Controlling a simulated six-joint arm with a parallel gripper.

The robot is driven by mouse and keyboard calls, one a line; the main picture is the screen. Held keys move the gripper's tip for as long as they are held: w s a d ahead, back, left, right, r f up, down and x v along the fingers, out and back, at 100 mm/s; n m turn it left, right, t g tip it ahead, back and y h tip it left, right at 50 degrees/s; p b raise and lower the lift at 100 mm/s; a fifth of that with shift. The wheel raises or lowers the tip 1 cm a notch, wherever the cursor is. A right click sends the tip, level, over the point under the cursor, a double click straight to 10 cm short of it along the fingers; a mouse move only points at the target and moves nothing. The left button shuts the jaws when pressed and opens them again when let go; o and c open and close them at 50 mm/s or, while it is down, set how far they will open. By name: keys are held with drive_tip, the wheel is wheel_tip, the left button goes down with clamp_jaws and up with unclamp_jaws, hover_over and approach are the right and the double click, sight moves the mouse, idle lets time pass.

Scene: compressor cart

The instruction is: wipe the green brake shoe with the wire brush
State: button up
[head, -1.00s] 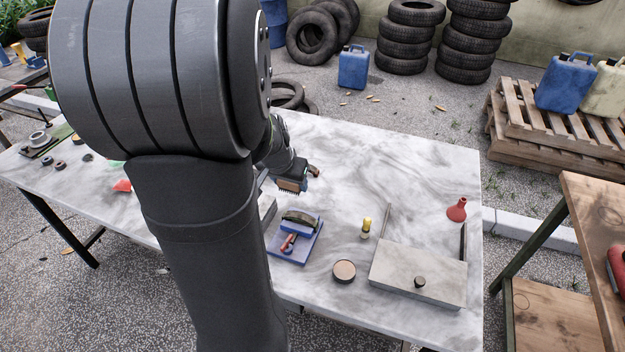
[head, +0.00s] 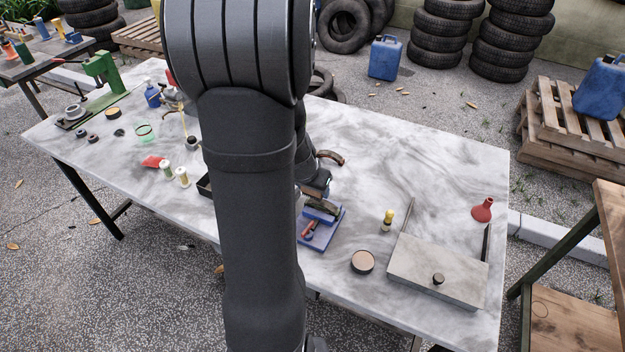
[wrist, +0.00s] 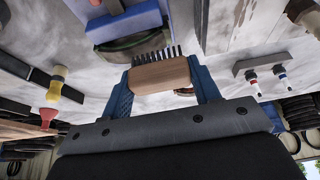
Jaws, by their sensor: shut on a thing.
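My gripper (wrist: 161,84) is shut on the wire brush (wrist: 160,76), a wooden block with a row of dark bristles, held between its blue fingers in the wrist view. The bristles point toward a blue fixture (wrist: 124,22). A dark, curved brake shoe (wrist: 132,41) sits at that fixture, partly cut off and shaded; its green colour is hard to make out. In the head view the blue fixture (head: 322,233) stands on the marble table, with my gripper (head: 316,188) just behind it. I cannot tell whether bristles and shoe touch. My arm hides much around them.
A brown curved piece (head: 331,157) lies behind my gripper. To the right are a round tin (head: 362,262), a yellow-topped item (head: 387,220), a grey box (head: 437,270) and a red funnel (head: 482,210). The table (head: 440,175) is bare at the back right.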

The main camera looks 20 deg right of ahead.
drive_tip(key=shift+s+d+f, duration=0.15)
drive_tip(key=shift+d+f, duration=0.1)
drive_tip(key=shift+f, duration=0.2)
drive_tip(key=shift+s+d+f, duration=0.1)
drive_tip(key=shift+s+d, duration=0.15)
drive_tip(key=shift+s, duration=0.1)
drive_tip(key=shift+c, duration=0.4)
drive_tip(key=shift+s+d, duration=1.6)
drive_tip(key=shift+w+a, duration=2.05)
drive_tip(key=shift+w, duration=0.05)
drive_tip(key=shift+s+d, duration=2.05)
drive_tip(key=shift+s, duration=0.05)
drive_tip(key=shift+w+a, duration=2.05)
drive_tip(key=shift+w, duration=0.05)
drive_tip(key=shift+s+d, duration=2.1)
drive_tip(key=shift+w+a, duration=2.1)
drive_tip(key=shift+a, duration=0.05)
drive_tip(key=shift+r, duration=4.15)
